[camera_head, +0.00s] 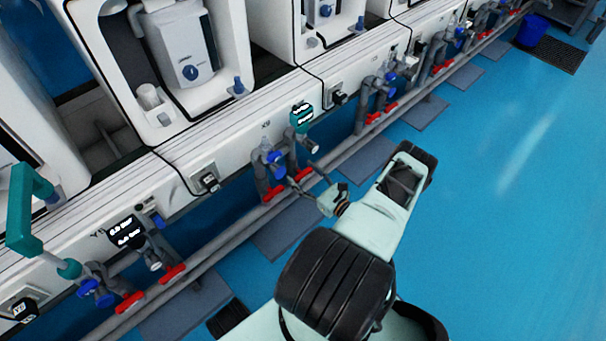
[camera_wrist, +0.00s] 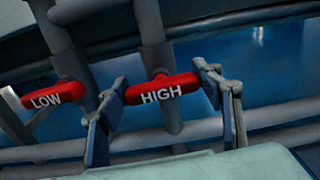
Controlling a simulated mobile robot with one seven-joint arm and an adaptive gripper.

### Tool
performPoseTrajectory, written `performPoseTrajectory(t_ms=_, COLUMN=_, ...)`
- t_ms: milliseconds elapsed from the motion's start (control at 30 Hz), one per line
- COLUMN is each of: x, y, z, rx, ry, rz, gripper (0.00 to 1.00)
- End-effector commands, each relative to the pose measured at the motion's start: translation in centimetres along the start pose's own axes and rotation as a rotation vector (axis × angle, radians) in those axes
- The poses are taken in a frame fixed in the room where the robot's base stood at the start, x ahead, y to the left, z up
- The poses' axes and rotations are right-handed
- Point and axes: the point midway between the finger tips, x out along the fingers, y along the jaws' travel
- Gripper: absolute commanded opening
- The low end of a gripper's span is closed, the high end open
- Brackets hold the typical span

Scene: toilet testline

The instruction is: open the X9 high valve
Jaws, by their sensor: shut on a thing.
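The X9 high valve is a red bar handle marked HIGH (camera_wrist: 162,90) on a grey pipe. It lies crosswise to its pipe in the wrist view. In the head view it appears to be the right red handle (camera_head: 303,174) below the X9 label. My gripper (camera_wrist: 160,84) is shut on the HIGH handle, one finger at each end of the bar. In the head view my gripper (camera_head: 322,186) reaches in from the lower right, close to the handle. The red LOW handle (camera_wrist: 47,97) is left of my left finger; it also shows in the head view (camera_head: 272,193).
Blue valve knobs (camera_head: 276,164) and a teal gauge (camera_head: 301,117) are just above the handles. A long grey pipe (camera_head: 222,258) runs along the line in front. More red handles (camera_head: 172,272) are at the neighbouring station. The blue floor (camera_head: 500,150) on the right is clear.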

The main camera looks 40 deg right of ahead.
Motion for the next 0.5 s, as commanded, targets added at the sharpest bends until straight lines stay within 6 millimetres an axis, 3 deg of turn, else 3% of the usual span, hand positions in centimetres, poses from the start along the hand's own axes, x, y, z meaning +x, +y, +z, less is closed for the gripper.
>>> performPoseTrajectory(t_ms=500, x=-0.06, y=0.14, z=-0.05, rx=-0.396, ry=0.001, rz=-0.003, gripper=0.36)
